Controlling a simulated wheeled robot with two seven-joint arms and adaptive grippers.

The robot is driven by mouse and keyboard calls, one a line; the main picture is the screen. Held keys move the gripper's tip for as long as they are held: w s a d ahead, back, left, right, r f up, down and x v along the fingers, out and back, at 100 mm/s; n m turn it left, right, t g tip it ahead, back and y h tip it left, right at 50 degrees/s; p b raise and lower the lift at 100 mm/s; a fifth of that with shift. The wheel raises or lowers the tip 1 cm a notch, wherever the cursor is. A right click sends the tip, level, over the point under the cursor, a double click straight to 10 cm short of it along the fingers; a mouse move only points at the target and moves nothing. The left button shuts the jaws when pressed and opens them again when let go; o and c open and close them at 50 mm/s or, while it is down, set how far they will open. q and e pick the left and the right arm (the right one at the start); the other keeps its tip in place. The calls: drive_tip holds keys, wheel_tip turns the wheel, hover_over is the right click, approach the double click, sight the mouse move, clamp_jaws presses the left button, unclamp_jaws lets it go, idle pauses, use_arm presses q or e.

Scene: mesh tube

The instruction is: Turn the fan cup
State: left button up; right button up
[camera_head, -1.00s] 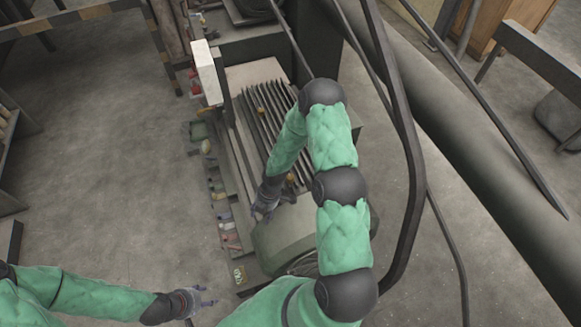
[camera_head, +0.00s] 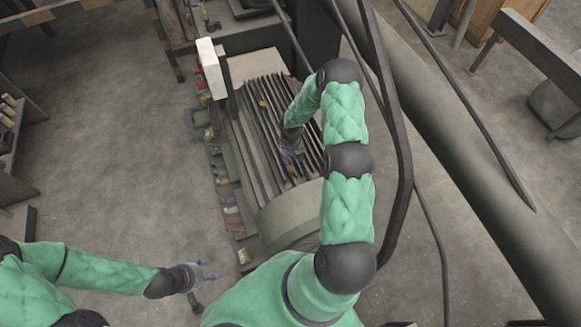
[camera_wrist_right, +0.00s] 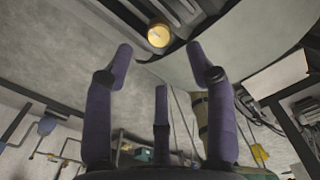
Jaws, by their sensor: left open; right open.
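A ribbed grey machine (camera_head: 268,98) with a rounded, pale grey-green end cover (camera_head: 292,215) stands on a long base. I cannot tell for certain which part is the fan cup. A round brass-yellow cap (camera_wrist_right: 159,36) shows in the right wrist view, beside the dark ribs and the smooth curved cover. My right gripper (camera_head: 290,157) is over the ribs, close to a small yellow part (camera_head: 291,169). In the right wrist view its purple fingers (camera_wrist_right: 160,62) are spread and empty, with the cap beyond the tips. My left gripper (camera_head: 207,275) is open and empty, low at left.
Another yellow part (camera_head: 263,104) sits further back on the ribs. A white block (camera_head: 211,68) stands at the back left of the machine. Small items line a ledge (camera_head: 226,195) on its left side. A thick pipe (camera_head: 490,170) and dark bars run along the right. The left floor is clear.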

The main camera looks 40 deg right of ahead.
sight(291, 168)
wheel_tip(291, 168, down, 8)
drive_tip(key=shift+f+p, duration=0.1)
drive_tip(key=shift+p, duration=0.45)
clamp_jaws()
